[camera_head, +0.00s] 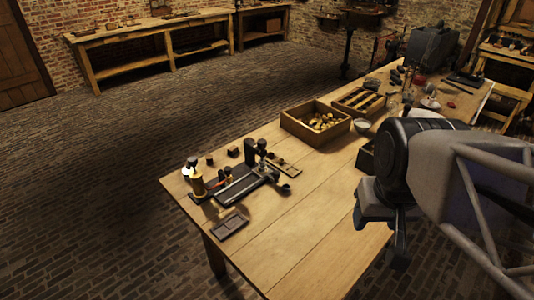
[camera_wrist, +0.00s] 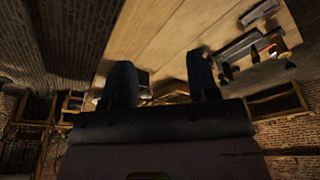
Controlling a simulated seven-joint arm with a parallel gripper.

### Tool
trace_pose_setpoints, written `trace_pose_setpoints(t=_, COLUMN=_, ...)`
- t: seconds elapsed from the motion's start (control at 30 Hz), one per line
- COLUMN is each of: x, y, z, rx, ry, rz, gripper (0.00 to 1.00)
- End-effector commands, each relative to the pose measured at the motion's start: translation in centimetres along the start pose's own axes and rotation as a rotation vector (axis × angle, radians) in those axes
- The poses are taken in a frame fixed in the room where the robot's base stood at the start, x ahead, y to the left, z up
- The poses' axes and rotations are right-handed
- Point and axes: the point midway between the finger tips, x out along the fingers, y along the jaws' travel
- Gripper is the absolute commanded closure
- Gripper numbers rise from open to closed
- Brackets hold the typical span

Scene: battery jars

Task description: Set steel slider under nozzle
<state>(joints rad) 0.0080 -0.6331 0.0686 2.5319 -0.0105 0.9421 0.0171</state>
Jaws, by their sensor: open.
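A dark metal apparatus stands near the left end of the wooden table. It has a long flat bed (camera_head: 238,188) and an upright dark post (camera_head: 249,152). A small knobbed part (camera_head: 262,147) stands beside the post. I cannot tell for sure which small parts are the steel slider and the nozzle. The apparatus also shows, tilted, at the upper right of the wrist view (camera_wrist: 240,45). My gripper (camera_wrist: 163,82) is open, with nothing seen between its two dark fingers. In the head view it hangs at the table's right side, well away from the apparatus.
A dark shallow tray (camera_head: 229,226) lies in front of the apparatus. A brass-coloured cylinder (camera_head: 198,184) stands at its left. A wooden box of brass pieces (camera_head: 316,122), a second box (camera_head: 359,101) and a white bowl (camera_head: 362,125) stand farther right. The table's front middle (camera_head: 300,225) is clear.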

Motion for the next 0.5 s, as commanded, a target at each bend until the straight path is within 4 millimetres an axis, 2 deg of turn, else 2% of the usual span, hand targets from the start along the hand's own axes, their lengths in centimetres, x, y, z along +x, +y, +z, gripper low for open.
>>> trace_pose_setpoints(t=0.27, x=0.1, y=-0.2, z=-1.5, rx=-0.018, ry=-0.008, rz=-0.002, gripper=0.45)
trace_pose_setpoints(t=0.5, x=0.8, y=-0.9, z=-5.0, rx=-0.065, ry=-0.029, rz=-0.007, gripper=0.45)
